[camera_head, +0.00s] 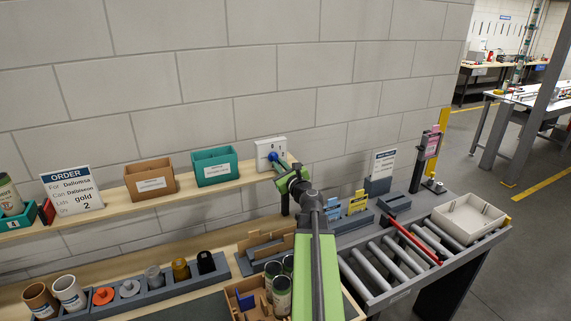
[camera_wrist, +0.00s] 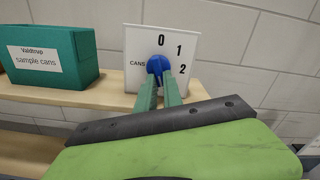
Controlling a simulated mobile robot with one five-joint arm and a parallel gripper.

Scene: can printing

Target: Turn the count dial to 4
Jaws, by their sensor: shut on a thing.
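The count dial is a blue round knob (camera_wrist: 158,64) on a white panel (camera_wrist: 186,42) marked "CANS" with the numbers 0, 1 and 2 showing; any further numbers are hidden behind my gripper or too small to read. In the head view my gripper (camera_head: 275,160) reaches the panel from the front right. I cannot tell which number the knob points to.
A teal box (camera_wrist: 50,57) labelled "sample cans" stands left of the panel on the wooden shelf (camera_wrist: 100,88). An order sign (camera_head: 72,190) reads gold, 2. Below are a roller conveyor (camera_head: 385,262), a white tray (camera_head: 470,217) and several cans.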

